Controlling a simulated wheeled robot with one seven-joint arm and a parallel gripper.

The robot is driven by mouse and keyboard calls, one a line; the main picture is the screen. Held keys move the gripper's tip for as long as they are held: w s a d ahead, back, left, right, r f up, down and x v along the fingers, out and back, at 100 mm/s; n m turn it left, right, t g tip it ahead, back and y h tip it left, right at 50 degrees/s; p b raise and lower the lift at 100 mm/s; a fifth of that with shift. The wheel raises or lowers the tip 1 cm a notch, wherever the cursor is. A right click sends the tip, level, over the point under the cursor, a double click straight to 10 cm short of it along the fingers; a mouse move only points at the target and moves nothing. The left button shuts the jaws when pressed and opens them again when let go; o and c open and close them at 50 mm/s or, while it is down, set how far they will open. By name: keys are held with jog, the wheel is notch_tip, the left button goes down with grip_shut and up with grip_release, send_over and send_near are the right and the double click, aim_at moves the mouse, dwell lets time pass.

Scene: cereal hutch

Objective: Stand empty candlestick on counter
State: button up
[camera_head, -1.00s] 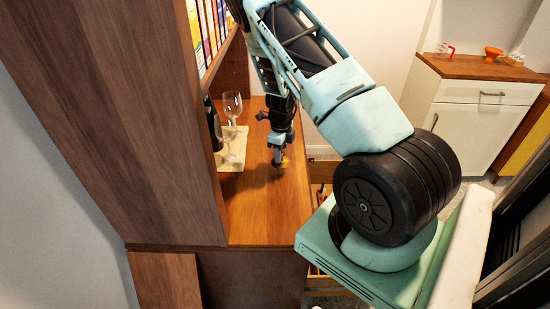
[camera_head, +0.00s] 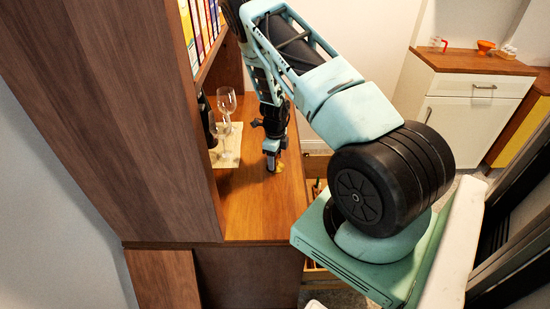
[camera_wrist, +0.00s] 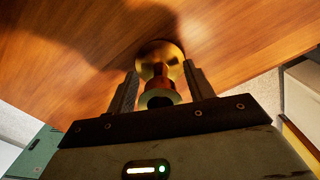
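The brass candlestick (camera_wrist: 160,92) is in the wrist view, between the two fingers of my gripper (camera_wrist: 160,78), with no candle in its socket. Its round base is at the far end, against the wooden counter (camera_wrist: 70,45), and it looks upright. Gaps show between the candlestick and both fingers, so my gripper is open around it. In the head view my gripper (camera_head: 272,160) points down over the counter (camera_head: 250,210), and a small golden part of the candlestick (camera_head: 279,167) shows at its tips. The rest is hidden by the gripper.
Wine glasses (camera_head: 227,101) and a dark bottle (camera_head: 206,122) stand left of my gripper, by a pale mat (camera_head: 230,150). The tall wooden hutch side (camera_head: 120,110) rises at left. An open drawer (camera_head: 316,272) is below the counter's right edge. The counter front is clear.

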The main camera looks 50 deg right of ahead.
jog(key=shift+r, duration=0.1)
notch_tip(320, 180, up, 12)
jog(key=shift+b, duration=0.45)
dwell(0.6)
